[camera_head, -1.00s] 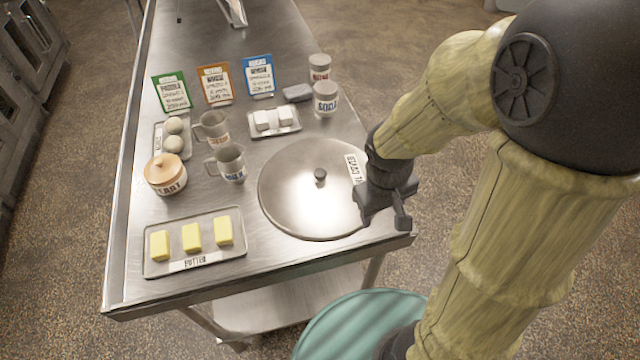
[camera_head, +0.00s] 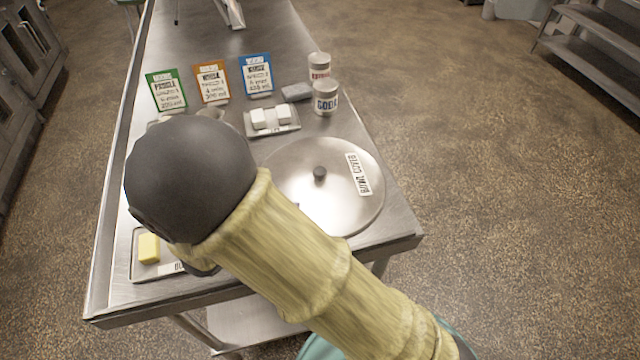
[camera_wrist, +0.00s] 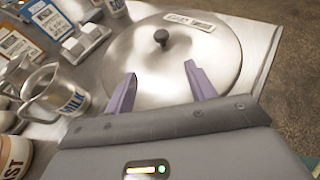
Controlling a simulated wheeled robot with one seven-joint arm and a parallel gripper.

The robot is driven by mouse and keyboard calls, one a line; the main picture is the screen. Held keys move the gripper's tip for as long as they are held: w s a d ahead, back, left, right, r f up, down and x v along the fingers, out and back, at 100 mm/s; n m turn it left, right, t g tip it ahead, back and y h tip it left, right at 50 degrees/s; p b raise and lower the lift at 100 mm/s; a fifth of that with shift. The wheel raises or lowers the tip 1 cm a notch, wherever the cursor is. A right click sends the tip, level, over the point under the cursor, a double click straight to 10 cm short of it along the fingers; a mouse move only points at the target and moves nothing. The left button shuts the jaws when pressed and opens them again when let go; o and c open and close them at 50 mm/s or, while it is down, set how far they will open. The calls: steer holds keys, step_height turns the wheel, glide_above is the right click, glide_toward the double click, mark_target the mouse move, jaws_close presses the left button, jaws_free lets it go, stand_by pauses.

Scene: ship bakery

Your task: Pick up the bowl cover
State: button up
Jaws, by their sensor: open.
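The bowl cover (camera_head: 345,205) is a round, shiny steel lid with a dark knob (camera_head: 319,173) at its centre and a white "BOWL COVER" label (camera_head: 358,174). It lies flat on the steel table, its lower left part hidden behind my arm in the head view. In the wrist view the bowl cover (camera_wrist: 205,65) and its knob (camera_wrist: 161,37) lie beyond my fingers. My gripper (camera_wrist: 160,88) is open and empty, its two purple fingers apart and pointing toward the cover, short of the knob. In the head view my gripper is hidden by my arm.
A milk cup (camera_wrist: 55,90) stands close left of my gripper. The butter tray (camera_head: 140,268) is partly hidden by my arm. A tray of white blocks (camera_head: 272,120), a soda jar (camera_head: 325,98) and upright recipe cards (camera_head: 212,83) stand behind. The table's right edge (camera_head: 405,215) is near the cover.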

mark_target(316, 175)
steer(key=shift+w+d, duration=0.15)
steer(key=shift+w+d+f, duration=0.15)
steer(key=shift+w+d, duration=0.05)
steer(key=shift+d, duration=0.05)
steer(key=p+x, duration=0.2)
steer(key=x, duration=0.9)
steer(key=shift+w+f, duration=0.1)
steer(key=shift+w, duration=0.05)
steer(key=shift+w+d+p, duration=0.4)
steer(key=shift+p, duration=0.25)
steer(key=p+x, duration=0.1)
steer(key=x, duration=0.2)
steer(key=shift+w+d, duration=0.25)
steer(key=shift+w, duration=0.05)
steer(key=shift+w+f, duration=0.1)
steer(key=shift+w, duration=0.1)
